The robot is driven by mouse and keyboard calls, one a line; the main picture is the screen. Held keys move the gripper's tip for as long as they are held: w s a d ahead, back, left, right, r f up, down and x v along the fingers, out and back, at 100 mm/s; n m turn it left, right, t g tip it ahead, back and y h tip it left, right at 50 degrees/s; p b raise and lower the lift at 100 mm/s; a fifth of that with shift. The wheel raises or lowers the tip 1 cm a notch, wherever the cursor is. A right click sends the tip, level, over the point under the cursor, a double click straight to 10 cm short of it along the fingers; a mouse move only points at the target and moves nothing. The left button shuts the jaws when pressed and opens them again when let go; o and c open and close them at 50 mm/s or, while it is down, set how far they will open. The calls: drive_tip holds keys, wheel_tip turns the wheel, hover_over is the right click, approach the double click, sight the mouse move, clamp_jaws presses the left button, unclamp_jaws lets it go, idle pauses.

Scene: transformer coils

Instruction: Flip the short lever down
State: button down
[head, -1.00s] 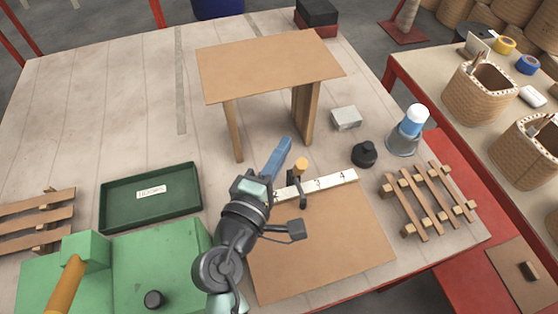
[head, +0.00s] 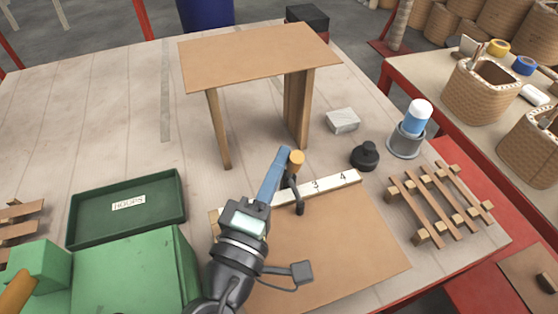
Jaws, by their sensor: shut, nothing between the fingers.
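A lever with an orange knob (head: 296,158) and a dark bent arm (head: 298,200) stands at the white numbered strip (head: 330,183) on the brown board. The knob is up, near the strip's "3". My gripper (head: 283,152) has blue fingers that are shut and empty. Its tips are just left of the knob; I cannot tell whether they touch it. My wrist and fingers hide the left part of the strip and any other lever there. A second orange handle (head: 15,294) shows at the green box, cut by the lower left edge.
A brown raised shelf (head: 260,58) stands behind the lever. A black knobbed weight (head: 365,155), a grey block (head: 342,120), a blue-and-white cup (head: 408,135) and a wooden rack (head: 440,205) lie to the right. A green tray (head: 80,215) and green box (head: 130,275) are left.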

drive_tip(key=shift+d+f, duration=0.1)
drive_tip(key=shift+d, duration=0.1)
drive_tip(key=shift+s, duration=0.25)
drive_tip(key=v, duration=0.4)
drive_tip(key=b+v, duration=0.1)
drive_tip(key=v, duration=0.2)
drive_tip(key=b+v, duration=0.1)
drive_tip(key=v, duration=0.3)
drive_tip(key=shift+s+a, duration=0.25)
drive_tip(key=shift+a, duration=0.15)
drive_tip(key=w+d+r+m+t+y, duration=0.15)
drive_tip(key=w+r+m, duration=0.4)
drive_tip(key=r, duration=0.55)
drive_tip(key=w+d+r+m+t+y, duration=0.1)
drive_tip(key=w+r+m+t+y, duration=0.15)
drive_tip(key=w+r+m, duration=0.55)
drive_tip(key=s+r+t+y+p, duration=0.1)
drive_tip(key=s+r+p, duration=0.3)
drive_tip(key=r+p, duration=0.6)
drive_tip(key=s+d+r+t+y+p, duration=0.1)
drive_tip(key=s+r+t+p, duration=0.3)
drive_tip(key=r, duration=2.5)
drive_tip(key=n+y+p, duration=0.1)
drive_tip(key=p, duration=0.5)
drive_tip(key=shift+d+r+t, duration=0.15)
drive_tip(key=shift+r+t, duration=0.15)
drive_tip(key=shift+r, duration=0.05)
